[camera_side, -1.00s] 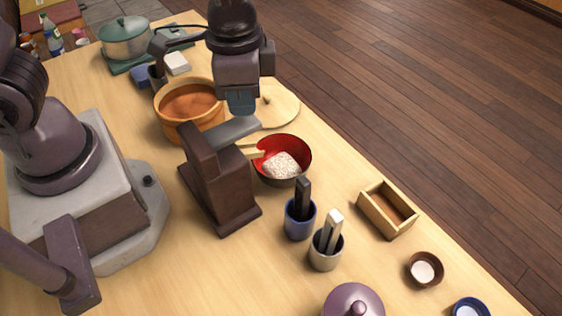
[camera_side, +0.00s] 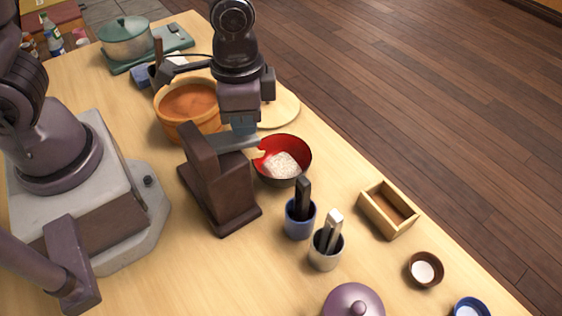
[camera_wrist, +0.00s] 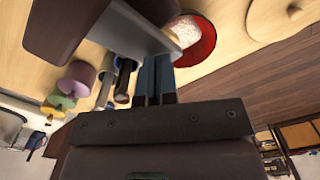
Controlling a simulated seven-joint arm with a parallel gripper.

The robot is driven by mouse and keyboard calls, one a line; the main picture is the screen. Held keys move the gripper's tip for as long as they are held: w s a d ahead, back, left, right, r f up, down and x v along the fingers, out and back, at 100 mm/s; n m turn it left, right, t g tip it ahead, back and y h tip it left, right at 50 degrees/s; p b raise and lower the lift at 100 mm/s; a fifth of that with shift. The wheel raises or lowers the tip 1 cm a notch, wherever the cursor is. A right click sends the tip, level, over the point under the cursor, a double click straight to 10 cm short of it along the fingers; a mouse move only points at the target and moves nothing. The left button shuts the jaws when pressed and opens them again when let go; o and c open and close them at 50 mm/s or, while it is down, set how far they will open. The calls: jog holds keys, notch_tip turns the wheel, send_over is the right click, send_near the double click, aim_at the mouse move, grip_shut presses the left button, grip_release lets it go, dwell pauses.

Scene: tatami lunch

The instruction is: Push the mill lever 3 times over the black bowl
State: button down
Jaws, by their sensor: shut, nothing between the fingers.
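The mill (camera_side: 220,185) is a dark brown stand with a grey lever (camera_side: 236,143) reaching out from its top to the right. My gripper (camera_side: 243,128) is shut and empty, with its blue fingertips down at the outer part of the lever, seemingly touching it from above. The bowl (camera_side: 297,143), dark outside and red inside with pale grains in it, stands under and just right of the lever's end. In the wrist view the closed fingers (camera_wrist: 158,72) are at the lever (camera_wrist: 125,38), with the red inside of the bowl (camera_wrist: 207,48) beyond.
An orange pot (camera_side: 162,112) stands close behind the mill. A blue cup (camera_side: 299,222) and a grey cup (camera_side: 325,255) with utensils stand in front of the bowl. A wooden box (camera_side: 371,208) is to the right. Table between box and bowl is clear.

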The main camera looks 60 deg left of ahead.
jog(key=shift+r, duration=2.25)
jog(key=shift+f, duration=0.15)
jog(key=shift+f, duration=2.05)
jog(key=shift+r, duration=2.25)
notch_tip(320, 180, up, 5)
